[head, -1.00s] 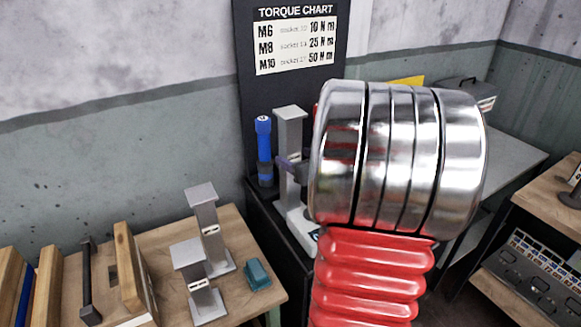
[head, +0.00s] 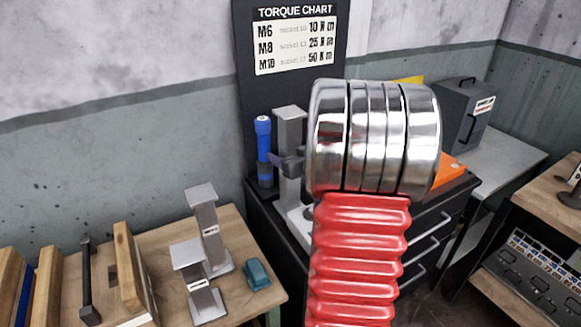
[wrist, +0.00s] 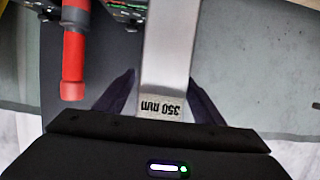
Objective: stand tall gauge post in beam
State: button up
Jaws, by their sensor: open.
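The tall grey gauge post (head: 289,140) stands upright on the black cabinet, with a pale base at its foot partly hidden by my arm. It also shows in the wrist view (wrist: 166,55), where its end face reads "350 mm". My gripper (wrist: 160,98) is open, with one dark finger on each side of the post. Whether the fingers touch it, I cannot tell. In the head view only a dark part of my gripper (head: 289,163) shows at the post's upper half; my arm hides the rest. I cannot pick out a beam.
A blue torch (head: 263,145) stands just left of the post. A red cylinder (wrist: 73,60) is beside it in the wrist view. Two shorter grey posts (head: 206,230) (head: 192,270) and a teal block (head: 257,273) are on the wooden table. A grey case (head: 467,110) stands at the right.

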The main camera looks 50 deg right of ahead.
aim_at(283, 123)
jog(key=shift+w+d+f, duration=0.2)
jog(key=shift+w+d, duration=0.05)
jog(key=shift+w, duration=0.4)
jog(key=shift+c, duration=0.4)
jog(key=shift+r, duration=0.1)
grip_shut()
jog(key=shift+r, duration=0.15)
notch_tip(283, 123, up, 10)
jog(key=shift+f, duration=0.15)
dwell(0.5)
dwell(0.9)
